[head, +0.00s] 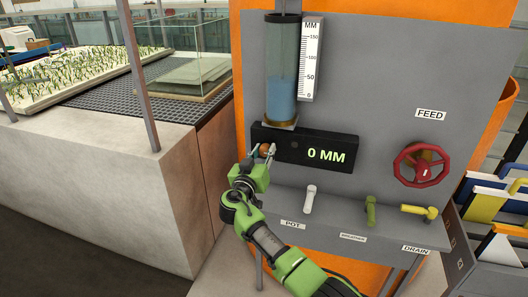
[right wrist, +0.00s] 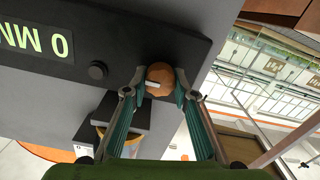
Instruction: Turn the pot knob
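A round orange-brown knob (head: 265,149) with a white pointer mark sits on the left end of the black display box (head: 318,139), which reads 0 MM. It also shows in the right wrist view (right wrist: 160,76). My right gripper (head: 262,151) has one finger on each side of this knob, and both fingertips appear to touch it. In the right wrist view my right gripper (right wrist: 160,82) looks shut on it. A POT label (head: 292,224) is on the panel ledge below, near a white lever (head: 310,197). My left gripper is out of view.
A clear tube (head: 283,75) with blue water stands above the display box beside a scale (head: 311,60). A red FEED wheel (head: 421,165), a green lever (head: 371,209) and a yellow DRAIN lever (head: 419,211) are to the right. A concrete bench (head: 100,180) is left.

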